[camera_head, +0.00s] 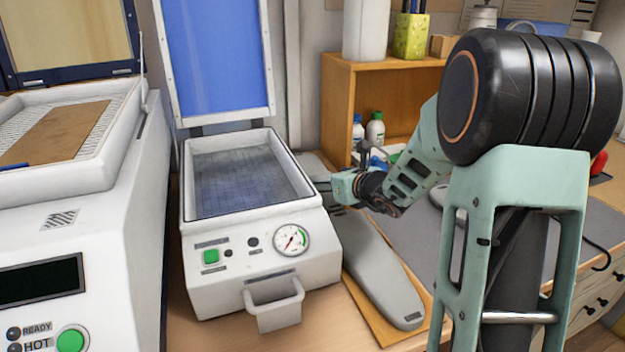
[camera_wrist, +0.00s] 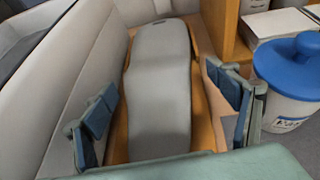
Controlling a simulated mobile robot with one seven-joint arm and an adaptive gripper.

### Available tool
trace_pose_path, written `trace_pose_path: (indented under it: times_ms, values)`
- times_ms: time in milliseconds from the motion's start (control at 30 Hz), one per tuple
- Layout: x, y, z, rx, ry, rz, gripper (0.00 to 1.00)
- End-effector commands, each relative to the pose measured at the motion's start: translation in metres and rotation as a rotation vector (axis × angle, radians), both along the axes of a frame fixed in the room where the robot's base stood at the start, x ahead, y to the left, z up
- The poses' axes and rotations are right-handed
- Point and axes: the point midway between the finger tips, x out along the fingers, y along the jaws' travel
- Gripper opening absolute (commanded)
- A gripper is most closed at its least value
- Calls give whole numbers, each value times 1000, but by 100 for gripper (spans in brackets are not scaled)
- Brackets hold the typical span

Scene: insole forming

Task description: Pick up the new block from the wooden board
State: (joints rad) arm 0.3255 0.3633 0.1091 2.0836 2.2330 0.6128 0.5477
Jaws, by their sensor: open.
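A long grey insole-shaped block (camera_wrist: 162,85) lies on a wooden board (camera_wrist: 200,125) in the wrist view, with a small dark label at its far end. My gripper (camera_wrist: 163,112) is open, its blue-padded fingers on either side of the block with gaps between; its near end is hidden behind my gripper. In the head view a grey block (camera_head: 382,270) lies on a board (camera_head: 427,328) right of the small white machine, with my gripper (camera_head: 335,187) over its far end. A grey surface continues behind my gripper; I cannot tell whether it is the same block.
The white press (camera_head: 262,258) with its raised blue lid stands close on the left. A wooden shelf (camera_head: 400,78) stands behind. A white container with a blue lid (camera_wrist: 288,65) is close on the right. A large white machine (camera_head: 140,200) fills the far left.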

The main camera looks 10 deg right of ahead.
Motion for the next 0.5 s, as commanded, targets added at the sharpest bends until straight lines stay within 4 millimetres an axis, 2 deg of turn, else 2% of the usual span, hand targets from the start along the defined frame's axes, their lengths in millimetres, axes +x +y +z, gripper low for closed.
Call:
trace_pose_path:
  times_ms: [300,500]
  values:
    - [37,15,-16,1,0,2,81]
    - [41,16,-18,0,0,0,81]
